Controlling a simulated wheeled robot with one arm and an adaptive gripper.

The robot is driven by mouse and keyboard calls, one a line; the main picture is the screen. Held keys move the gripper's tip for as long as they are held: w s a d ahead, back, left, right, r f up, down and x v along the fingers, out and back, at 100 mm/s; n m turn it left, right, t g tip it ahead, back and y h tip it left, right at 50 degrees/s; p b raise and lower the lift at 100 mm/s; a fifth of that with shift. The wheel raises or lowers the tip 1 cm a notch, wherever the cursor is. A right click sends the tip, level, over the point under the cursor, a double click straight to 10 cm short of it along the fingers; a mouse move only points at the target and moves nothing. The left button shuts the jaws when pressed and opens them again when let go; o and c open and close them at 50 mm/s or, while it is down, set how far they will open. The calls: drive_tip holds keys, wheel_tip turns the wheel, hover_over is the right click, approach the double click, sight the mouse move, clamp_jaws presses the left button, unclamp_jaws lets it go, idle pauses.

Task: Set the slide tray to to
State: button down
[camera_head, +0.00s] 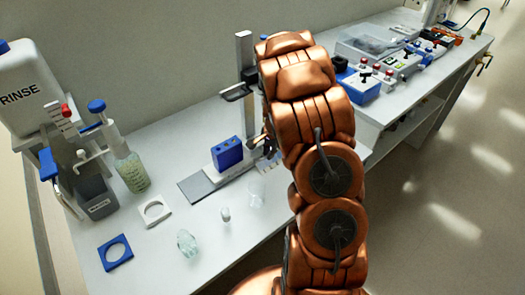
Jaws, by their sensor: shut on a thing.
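The slide tray (212,173) is a pale carriage on a flat dark grey rail (192,188) on the bench, left of my arm. A blue block (227,153) with holes in its top sits on the tray. My gripper (266,153) is at the tray's right end, low beside the blue block, and mostly hidden behind my copper arm. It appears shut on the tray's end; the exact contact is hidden. The rail's left end shows bare, and its right end is hidden.
A grey upright post (244,55) stands behind the tray. A clear beaker (257,192), a small glass piece (226,214), a white square ring (154,211) and a blue one (115,252) lie in front. A rinse bottle (25,90) stands left; blue boxes (362,88) stand right.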

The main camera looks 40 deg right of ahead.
drive_tip(key=shift+a, duration=0.1)
drive_tip(key=c, duration=1.2)
unclamp_jaws()
wheel_tip(320, 180, up, 12)
drive_tip(key=s, duration=0.2)
drive_tip(key=shift+s, duration=0.15)
